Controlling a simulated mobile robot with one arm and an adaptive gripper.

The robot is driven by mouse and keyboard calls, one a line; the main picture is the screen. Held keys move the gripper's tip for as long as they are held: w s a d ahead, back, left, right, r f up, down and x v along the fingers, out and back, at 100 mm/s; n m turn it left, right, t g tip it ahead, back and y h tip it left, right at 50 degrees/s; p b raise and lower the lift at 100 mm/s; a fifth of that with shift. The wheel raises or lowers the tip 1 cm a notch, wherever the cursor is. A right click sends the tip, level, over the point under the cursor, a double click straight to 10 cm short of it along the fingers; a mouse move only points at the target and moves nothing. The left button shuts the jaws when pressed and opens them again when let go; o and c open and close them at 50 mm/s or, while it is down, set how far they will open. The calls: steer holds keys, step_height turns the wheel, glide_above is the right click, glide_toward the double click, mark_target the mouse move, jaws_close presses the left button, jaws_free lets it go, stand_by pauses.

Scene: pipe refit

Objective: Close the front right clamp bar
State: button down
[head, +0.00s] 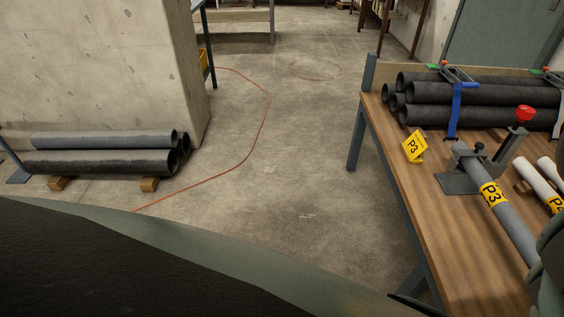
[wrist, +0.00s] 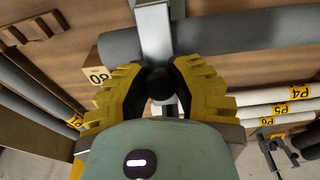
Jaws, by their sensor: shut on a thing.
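My gripper (wrist: 161,74) shows in the wrist view with its yellow ridged fingers closed around a dark round knob (wrist: 158,87). A flat silver clamp bar (wrist: 153,32) runs from the top of the picture down to the knob, crossing over a thick grey pipe (wrist: 235,33). The fingers hide part of the knob and the bar's near end, so I cannot tell whether the bar is fully down. In the head view the fingers and this knob are not visible. Another clamp there, with a red knob (head: 525,114), stands at the far end of the grey P3 pipe (head: 510,220).
White tagged pipes (wrist: 270,95) lie right of my gripper in the wrist view. The concrete floor (head: 300,160) left of the bench is open, with an orange cable (head: 240,165).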

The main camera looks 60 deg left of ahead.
steer(key=shift+w+d+f+g+y+b, duration=0.2)
steer(key=shift+w+g+y+b, duration=0.25)
steer(key=shift+b, duration=0.65)
steer(key=shift+w+d+f+g+y+b, duration=0.15)
steer(key=shift+f+g+y+b, duration=0.3)
steer(key=shift+b, duration=0.6)
steer(key=shift+r, duration=0.15)
steer(key=c, duration=0.7)
jaws_free()
steer(key=shift+c, duration=0.2)
step_height(320, 180, up, 12)
steer(key=shift+w+d, duration=0.25)
steer(key=shift+w, duration=0.05)
